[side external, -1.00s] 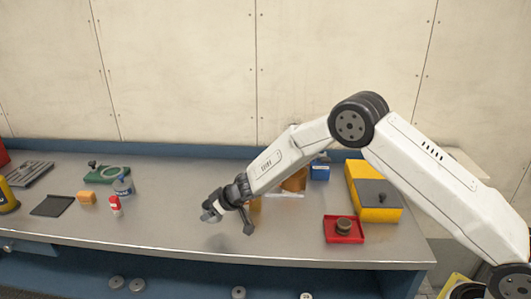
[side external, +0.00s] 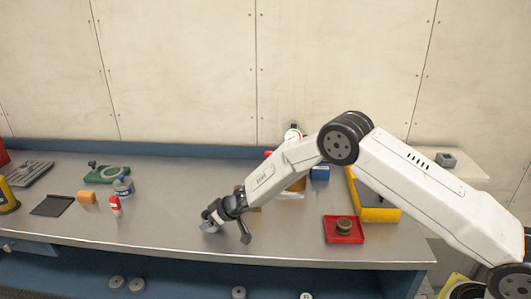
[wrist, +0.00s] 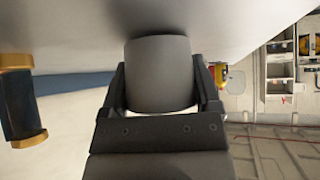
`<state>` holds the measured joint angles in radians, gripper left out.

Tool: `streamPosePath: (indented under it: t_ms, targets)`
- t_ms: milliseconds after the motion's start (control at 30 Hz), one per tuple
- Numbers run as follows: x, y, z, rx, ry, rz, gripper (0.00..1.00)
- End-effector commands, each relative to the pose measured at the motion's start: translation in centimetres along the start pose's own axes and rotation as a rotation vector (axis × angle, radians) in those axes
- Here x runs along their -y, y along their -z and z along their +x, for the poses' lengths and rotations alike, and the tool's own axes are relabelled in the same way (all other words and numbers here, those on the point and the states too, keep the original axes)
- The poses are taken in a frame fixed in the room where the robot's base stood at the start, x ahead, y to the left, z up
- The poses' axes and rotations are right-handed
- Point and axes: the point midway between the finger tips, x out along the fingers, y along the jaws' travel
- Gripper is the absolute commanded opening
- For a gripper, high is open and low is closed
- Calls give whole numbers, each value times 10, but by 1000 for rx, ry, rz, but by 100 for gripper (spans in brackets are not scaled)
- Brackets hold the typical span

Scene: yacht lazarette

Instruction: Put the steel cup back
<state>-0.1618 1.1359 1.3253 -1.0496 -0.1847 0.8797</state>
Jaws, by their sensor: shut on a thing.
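The steel cup (wrist: 158,75) is a plain grey cylinder between the two fingers of my gripper (wrist: 160,100) in the wrist view. The gripper is shut on it, one finger on each side. In the side view my gripper (side external: 226,229) is low over the front middle of the bench, with the cup (side external: 209,226) partly hidden by the fingers. I cannot tell whether the cup touches the bench top.
The metal bench (side external: 165,220) is clear around the gripper. To the right are a red tray (side external: 343,239) with a round brown piece and a yellow box (side external: 379,214). To the left are a red-and-white bottle (side external: 115,206), an orange block (side external: 86,198) and a dark plate (side external: 52,206).

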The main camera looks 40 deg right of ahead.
Motion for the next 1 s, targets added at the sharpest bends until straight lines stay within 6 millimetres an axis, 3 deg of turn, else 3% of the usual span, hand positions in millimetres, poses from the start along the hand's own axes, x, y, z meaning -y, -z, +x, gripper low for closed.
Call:
streamPosePath:
  t_ms: [433,467,500,1000]
  targets:
    - [0,-2,2,-1,0,-1,12]
    - [0,-2,2,-1,0,-1,86]
    - [0,-2,2,-1,0,-1,99]
    - [0,0,-3,0,0,-1,100]
